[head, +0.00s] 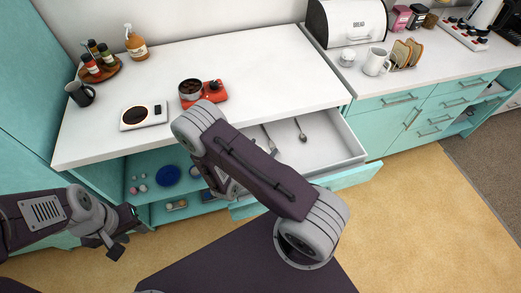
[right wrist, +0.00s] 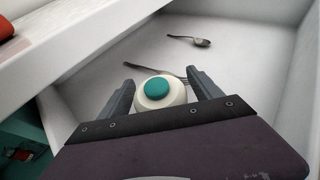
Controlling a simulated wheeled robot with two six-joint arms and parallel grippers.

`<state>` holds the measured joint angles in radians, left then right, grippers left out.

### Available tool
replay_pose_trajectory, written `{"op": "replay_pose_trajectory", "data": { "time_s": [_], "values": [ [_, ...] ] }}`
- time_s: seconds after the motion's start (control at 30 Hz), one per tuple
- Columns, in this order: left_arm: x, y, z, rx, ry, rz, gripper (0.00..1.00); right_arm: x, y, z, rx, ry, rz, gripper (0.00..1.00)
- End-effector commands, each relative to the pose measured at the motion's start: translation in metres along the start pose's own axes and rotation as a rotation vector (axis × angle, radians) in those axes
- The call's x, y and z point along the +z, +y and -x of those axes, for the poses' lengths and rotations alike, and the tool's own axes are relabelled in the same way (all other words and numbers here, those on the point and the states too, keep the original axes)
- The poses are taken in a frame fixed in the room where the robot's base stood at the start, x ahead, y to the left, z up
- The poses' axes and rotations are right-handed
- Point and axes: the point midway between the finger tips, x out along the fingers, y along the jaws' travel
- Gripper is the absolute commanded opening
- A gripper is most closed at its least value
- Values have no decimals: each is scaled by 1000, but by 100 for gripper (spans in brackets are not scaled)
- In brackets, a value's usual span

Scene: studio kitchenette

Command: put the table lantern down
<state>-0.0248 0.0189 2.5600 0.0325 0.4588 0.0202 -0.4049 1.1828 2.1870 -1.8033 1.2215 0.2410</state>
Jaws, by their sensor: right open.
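The table lantern (right wrist: 157,89), a round cream-white thing with a teal top, sits between the fingers of my right gripper (right wrist: 158,88) in the right wrist view. The fingers are open on either side of it. The pale floor of the open drawer (right wrist: 225,65) lies beneath; I cannot tell whether the lantern's base touches it. In the head view my right arm hides the lantern and most of the right gripper. My left gripper (head: 123,235) is open and empty at the lower left, in front of the cabinet.
A fork (head: 268,138) and a spoon (head: 301,130) lie in the drawer. On the counter (head: 255,62) above stand a scale (head: 144,116), a red burner (head: 213,92) with a pot (head: 190,88), a dark mug (head: 80,94) and a spice tray (head: 100,72). The counter's right part is clear.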

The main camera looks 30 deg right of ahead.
Motion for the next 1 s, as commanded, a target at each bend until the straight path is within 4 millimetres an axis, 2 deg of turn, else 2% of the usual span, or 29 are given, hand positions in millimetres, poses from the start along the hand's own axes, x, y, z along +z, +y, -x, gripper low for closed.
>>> {"op": "replay_pose_trajectory", "data": {
  "time_s": [0.17,0.5,0.63,0.8,1.0],
  "values": [
    [0,0,2,0,0,0,36,3,2,16,6,0,2,74],
    [0,0,3,0,0,0,36,3,2,84,7,0,0,74],
    [0,0,3,0,0,0,36,3,2,104,5,0,0,74],
    [0,0,3,0,0,0,36,3,1,119,3,0,0,74],
    [0,0,3,0,0,0,36,3,0,122,-1,0,0,74]
  ]
}}
